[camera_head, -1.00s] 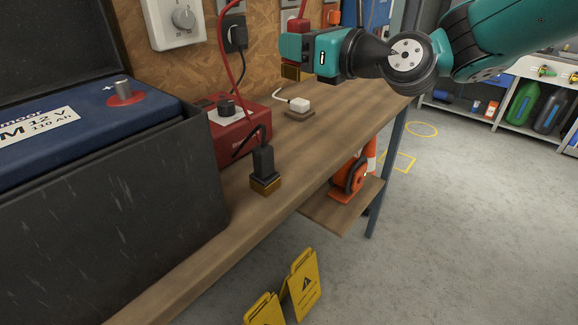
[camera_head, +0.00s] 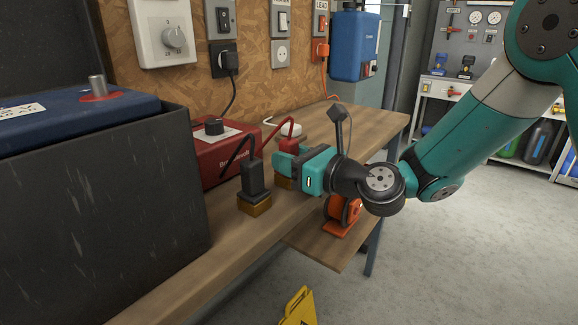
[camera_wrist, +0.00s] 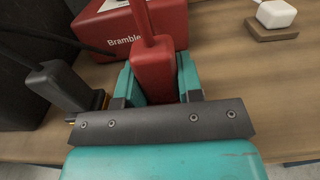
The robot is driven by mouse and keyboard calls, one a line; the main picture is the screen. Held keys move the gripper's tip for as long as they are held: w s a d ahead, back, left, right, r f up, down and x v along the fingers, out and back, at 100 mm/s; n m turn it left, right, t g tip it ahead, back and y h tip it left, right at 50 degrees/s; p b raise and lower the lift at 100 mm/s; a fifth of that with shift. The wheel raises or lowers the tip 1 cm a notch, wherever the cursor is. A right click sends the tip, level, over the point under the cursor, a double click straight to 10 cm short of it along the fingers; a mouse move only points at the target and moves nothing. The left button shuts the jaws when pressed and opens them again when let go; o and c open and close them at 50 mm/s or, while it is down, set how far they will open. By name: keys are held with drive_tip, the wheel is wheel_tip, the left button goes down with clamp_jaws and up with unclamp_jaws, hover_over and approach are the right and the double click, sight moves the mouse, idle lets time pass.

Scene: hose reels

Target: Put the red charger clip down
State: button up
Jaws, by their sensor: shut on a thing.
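The red charger clip (camera_wrist: 154,72) is between the two teal fingers of my gripper (camera_wrist: 152,80) in the wrist view, its red cable running up from its top. In the head view the red clip (camera_head: 289,146) shows above my gripper (camera_head: 284,163), low over the wooden bench beside the black clip. My gripper is shut on the red clip. A brassy end shows just under the fingers; I cannot tell whether it touches the bench. The black clip (camera_head: 253,178) stands upright on the bench to the left. The red charger (camera_head: 218,158) sits behind both.
A battery (camera_head: 75,122) sits in a dark open case (camera_head: 110,215) at left. A white plug on a wooden block (camera_wrist: 276,14) is behind right. An orange reel (camera_head: 340,215) is on the lower shelf. Bare bench (camera_head: 205,265) lies in front.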

drive_tip(key=shift+f, duration=0.15)
drive_tip(key=o, duration=0.9)
drive_tip(key=shift+o, duration=0.2)
